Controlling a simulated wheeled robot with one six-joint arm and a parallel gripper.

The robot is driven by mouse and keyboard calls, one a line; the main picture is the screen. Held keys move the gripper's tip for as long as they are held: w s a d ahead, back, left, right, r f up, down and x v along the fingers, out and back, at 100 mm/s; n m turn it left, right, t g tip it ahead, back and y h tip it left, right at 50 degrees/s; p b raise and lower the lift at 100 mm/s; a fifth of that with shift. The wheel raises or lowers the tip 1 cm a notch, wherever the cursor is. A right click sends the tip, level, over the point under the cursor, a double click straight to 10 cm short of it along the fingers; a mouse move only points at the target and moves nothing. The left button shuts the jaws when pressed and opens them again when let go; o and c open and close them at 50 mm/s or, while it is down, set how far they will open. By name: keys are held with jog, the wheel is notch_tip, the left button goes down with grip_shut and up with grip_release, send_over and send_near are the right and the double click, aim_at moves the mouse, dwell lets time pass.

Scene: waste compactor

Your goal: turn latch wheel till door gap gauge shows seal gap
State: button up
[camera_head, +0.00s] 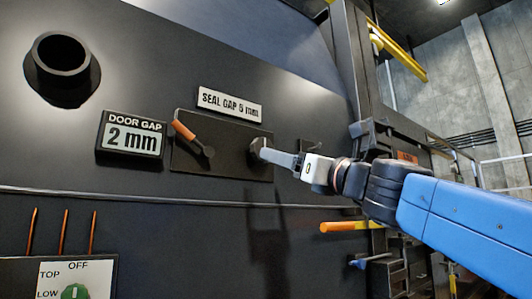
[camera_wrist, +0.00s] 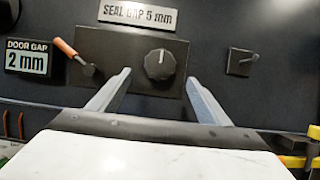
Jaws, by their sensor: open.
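The door gap gauge (camera_head: 132,136) reads 2 mm; it also shows in the wrist view (camera_wrist: 27,60). The sign (camera_wrist: 138,15) above the dark panel says SEAL GAP 5 mm. A black round knob (camera_wrist: 160,64) with a white pointer line, apparently the latch wheel, is on the panel's right half. Its line points nearly straight up. My gripper (camera_wrist: 158,78) is open, with one finger to each side of the knob in the wrist view. I cannot tell whether the fingers touch it. In the head view my gripper (camera_head: 274,155) is close to the panel and mostly hides the knob.
An orange-handled lever (camera_head: 190,135) is on the panel's left half, left of my gripper. A small dark switch (camera_wrist: 240,62) is right of the panel. A yellow-orange bar (camera_head: 350,226) sticks out below my arm. A control box with a green knob (camera_head: 74,292) is at lower left.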

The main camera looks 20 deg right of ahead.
jog(key=x, duration=0.8)
jog(key=shift+w+r, duration=0.15)
jog(key=shift+w, duration=0.2)
jog(key=shift+a, duration=0.1)
jog(key=c, duration=1)
